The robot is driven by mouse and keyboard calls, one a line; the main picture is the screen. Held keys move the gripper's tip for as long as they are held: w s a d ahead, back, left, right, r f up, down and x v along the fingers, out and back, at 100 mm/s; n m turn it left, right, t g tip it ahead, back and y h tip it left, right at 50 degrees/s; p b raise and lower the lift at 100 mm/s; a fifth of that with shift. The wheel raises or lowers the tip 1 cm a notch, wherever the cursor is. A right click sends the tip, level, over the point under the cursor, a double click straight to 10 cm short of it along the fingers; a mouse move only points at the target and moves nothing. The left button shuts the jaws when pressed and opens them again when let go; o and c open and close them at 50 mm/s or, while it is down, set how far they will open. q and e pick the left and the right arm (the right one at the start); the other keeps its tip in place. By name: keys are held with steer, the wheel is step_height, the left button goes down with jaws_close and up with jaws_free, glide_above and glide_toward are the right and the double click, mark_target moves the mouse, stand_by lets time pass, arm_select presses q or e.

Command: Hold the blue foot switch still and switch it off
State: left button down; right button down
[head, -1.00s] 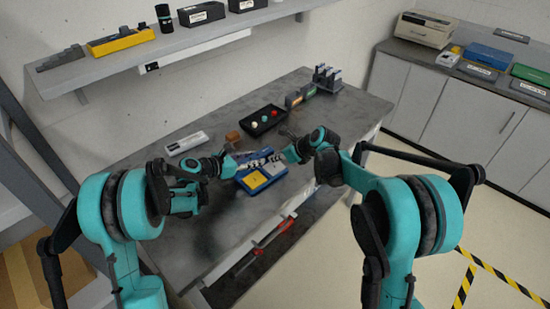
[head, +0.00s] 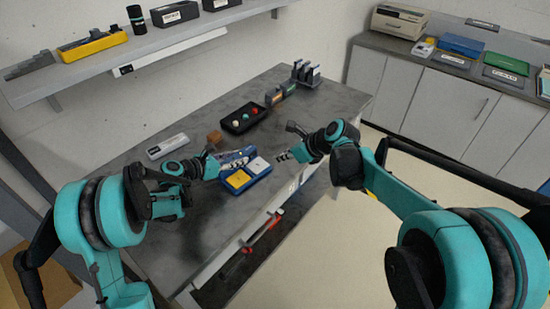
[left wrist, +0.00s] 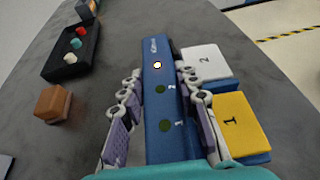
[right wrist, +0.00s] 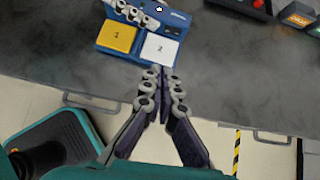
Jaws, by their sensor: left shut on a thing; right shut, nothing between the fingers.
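The blue foot switch (head: 248,184) lies on the grey table near its front edge. It has a yellow pedal marked 1 (left wrist: 232,122) and a white pedal marked 2 (left wrist: 205,62). My left gripper (head: 233,160) is shut on this ridge, one finger on each side. My right gripper (head: 280,158) is shut and empty, apart from the switch on the white pedal's side; its fingertips (right wrist: 162,75) point towards that pedal.
A grey rack (head: 305,73) stands at the far end. A shelf (head: 150,48) runs along the wall. The table's front left is clear.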

mark_target(253, 155)
steer(key=shift+d+r, duration=0.1)
steer(key=shift+r, duration=0.05)
steer(key=shift+d, duration=0.5)
steer(key=x, duration=1)
steer(key=shift+w+a, duration=0.1)
steer(key=shift+a, duration=0.1)
steer(key=shift+w+a, duration=0.85)
steer(key=shift+a, duration=0.05)
steer(key=shift+w+a, duration=0.4)
steer(key=shift+a, duration=0.05)
steer(key=shift+r, duration=0.1)
